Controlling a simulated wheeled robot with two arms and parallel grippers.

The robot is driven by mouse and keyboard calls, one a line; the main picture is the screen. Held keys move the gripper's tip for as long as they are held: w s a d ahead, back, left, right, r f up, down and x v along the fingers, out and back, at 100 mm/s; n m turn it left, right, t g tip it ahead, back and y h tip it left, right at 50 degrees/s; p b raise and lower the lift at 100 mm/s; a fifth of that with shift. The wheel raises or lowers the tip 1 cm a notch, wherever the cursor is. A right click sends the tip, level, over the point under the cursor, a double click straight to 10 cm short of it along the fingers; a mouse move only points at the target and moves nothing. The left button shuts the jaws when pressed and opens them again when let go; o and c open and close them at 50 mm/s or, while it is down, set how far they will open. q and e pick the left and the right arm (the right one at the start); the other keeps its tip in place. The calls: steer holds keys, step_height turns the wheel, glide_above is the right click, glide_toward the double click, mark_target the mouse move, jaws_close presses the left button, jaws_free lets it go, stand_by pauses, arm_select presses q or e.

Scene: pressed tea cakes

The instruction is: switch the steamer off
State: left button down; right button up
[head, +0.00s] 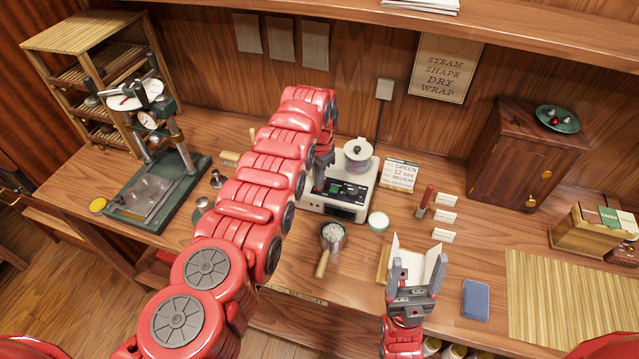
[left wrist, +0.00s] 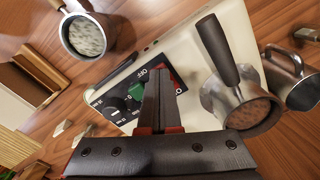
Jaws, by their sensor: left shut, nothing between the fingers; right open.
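The steamer (head: 345,207) is a cream box on the bench with a black control panel on its front top and a lidded metal pot (head: 357,153) at its back. Its cream body (left wrist: 195,55) and the panel (left wrist: 118,103), with a green part, a dark knob and an "OFF" label, show in the left wrist view. My left gripper (head: 320,183) is shut and empty, its fingertips (left wrist: 158,75) over the panel. I cannot tell if they touch it. The fingers hide part of the panel. My right gripper (head: 414,275) is open near the bench's front edge.
A wooden-handled cup of pale leaves (head: 332,236) stands in front of the steamer, and a white-topped round jar (head: 378,221) to its right. In the left wrist view a dark-handled metal cup (left wrist: 240,105) is close beside my fingers. A green press (head: 150,190) stands left.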

arm_select(q)
steer(key=shift+s+f, duration=0.1)
step_height(320, 180, up, 2)
steer(key=p, duration=0.2)
steer(key=shift+r+p, duration=0.25)
steer(key=shift+p, duration=0.05)
step_height(320, 180, up, 2)
steer(key=shift+r+p, duration=0.1)
steer(key=shift+p, duration=0.75)
steer(key=shift+r+p, duration=0.55)
steer(key=shift+r, duration=0.6)
steer(key=shift+a+f, duration=0.1)
